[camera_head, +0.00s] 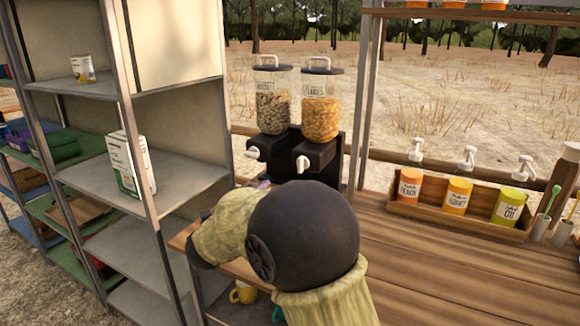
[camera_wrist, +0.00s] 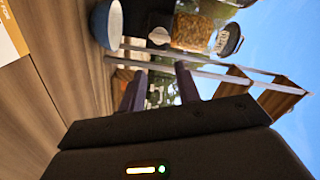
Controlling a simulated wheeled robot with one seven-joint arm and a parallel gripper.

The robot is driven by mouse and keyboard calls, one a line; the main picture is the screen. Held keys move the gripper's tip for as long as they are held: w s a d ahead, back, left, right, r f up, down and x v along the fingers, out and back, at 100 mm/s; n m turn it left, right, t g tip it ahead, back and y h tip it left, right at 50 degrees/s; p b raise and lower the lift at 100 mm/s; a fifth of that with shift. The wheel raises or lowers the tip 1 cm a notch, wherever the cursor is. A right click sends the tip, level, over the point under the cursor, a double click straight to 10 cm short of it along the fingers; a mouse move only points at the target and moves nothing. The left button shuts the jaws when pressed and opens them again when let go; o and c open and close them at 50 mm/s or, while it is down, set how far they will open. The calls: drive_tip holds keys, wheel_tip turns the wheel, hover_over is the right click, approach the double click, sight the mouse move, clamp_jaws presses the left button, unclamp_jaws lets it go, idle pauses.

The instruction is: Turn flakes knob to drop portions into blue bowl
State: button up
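The flakes dispenser (camera_head: 320,117) stands right of a second dispenser, with orange flakes in a clear hopper. Its white knob (camera_head: 302,162) faces me. In the wrist view, which is turned sideways, the flakes hopper (camera_wrist: 192,32) and white knob (camera_wrist: 158,36) are at the top. The blue bowl (camera_wrist: 105,22) is on the counter below that knob; in the head view it is hidden or out of frame. My gripper (camera_wrist: 160,82) is open, with nothing held between its dark fingers. The knob lies outside the fingers, apart from them. My arm hides the gripper in the head view.
The muesli dispenser (camera_head: 272,105) stands just left of the flakes one. A wooden tray (camera_head: 440,217) of pump bottles is to the right. A metal shelf unit (camera_head: 185,140) stands close on the left. The wooden counter (camera_head: 450,280) is clear at front right.

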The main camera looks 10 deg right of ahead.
drive_tip(key=n+p, duration=0.1)
drive_tip(key=n, duration=0.3)
drive_tip(key=n+p, duration=0.1)
drive_tip(key=n, duration=0.4)
drive_tip(key=r+n+p, duration=0.1)
drive_tip(key=n, duration=0.3)
drive_tip(key=shift+s+p, duration=0.1)
drive_tip(key=shift+p, duration=0.25)
drive_tip(key=shift+w, duration=0.2)
approach(299, 162)
drive_tip(key=x, duration=0.8)
drive_tip(key=shift+w+d+f, duration=0.1)
drive_tip(key=shift+w+d, duration=0.1)
drive_tip(key=shift+w, duration=0.15)
clamp_jaws()
